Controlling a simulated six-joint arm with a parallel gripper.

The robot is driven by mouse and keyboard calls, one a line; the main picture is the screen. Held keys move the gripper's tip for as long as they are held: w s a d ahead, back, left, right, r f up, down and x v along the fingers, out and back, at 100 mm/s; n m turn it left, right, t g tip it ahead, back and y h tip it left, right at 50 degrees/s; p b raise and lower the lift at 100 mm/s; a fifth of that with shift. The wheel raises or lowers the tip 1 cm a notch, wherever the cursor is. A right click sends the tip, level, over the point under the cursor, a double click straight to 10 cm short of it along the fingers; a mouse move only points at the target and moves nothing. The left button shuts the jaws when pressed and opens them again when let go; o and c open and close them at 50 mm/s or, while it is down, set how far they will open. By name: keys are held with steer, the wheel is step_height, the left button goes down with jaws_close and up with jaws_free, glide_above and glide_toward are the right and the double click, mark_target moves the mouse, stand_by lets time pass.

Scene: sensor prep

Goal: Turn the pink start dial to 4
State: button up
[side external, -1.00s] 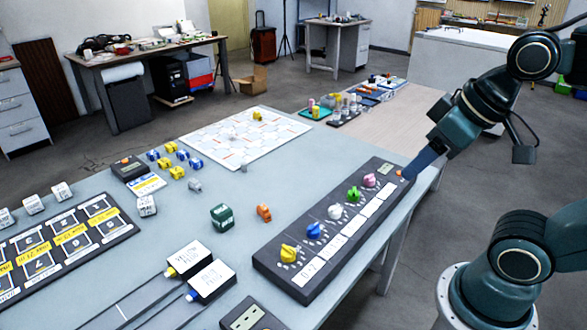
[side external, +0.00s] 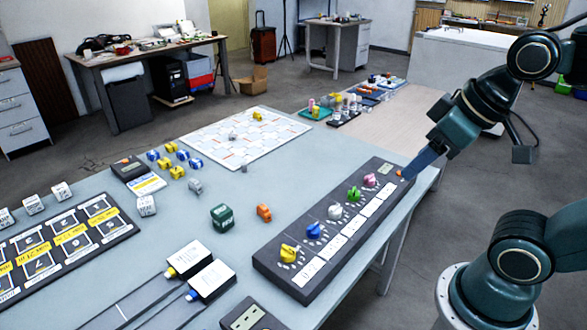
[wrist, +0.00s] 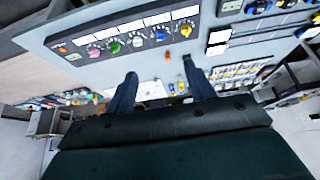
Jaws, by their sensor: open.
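The pink start dial (side external: 369,180) sits near the far end of the dark dial panel (side external: 283,273), beside a small display. It also shows in the wrist view (wrist: 94,52) at the left of the row. My gripper (side external: 406,176) is above the panel's far end, close to the orange button, to the right of the pink dial and apart from it. In the wrist view my gripper (wrist: 158,85) has its two fingers spread wide with nothing between them. The number the pink dial points to is too small to read.
On the same panel are green (side external: 354,194), white (side external: 335,211), blue (side external: 314,230) and yellow (side external: 288,253) dials. An orange piece (side external: 264,212) and a green block (side external: 221,215) stand left of the panel. A white checked board (side external: 240,137) lies farther back.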

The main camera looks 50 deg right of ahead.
steer(key=shift+w, duration=0.1)
steer(key=m+g, duration=0.5)
steer(key=g, duration=0.1)
glide_above(370, 175)
step_height(370, 175, down, 15)
steer(key=shift+r, duration=0.15)
steer(key=shift+f, duration=6.9)
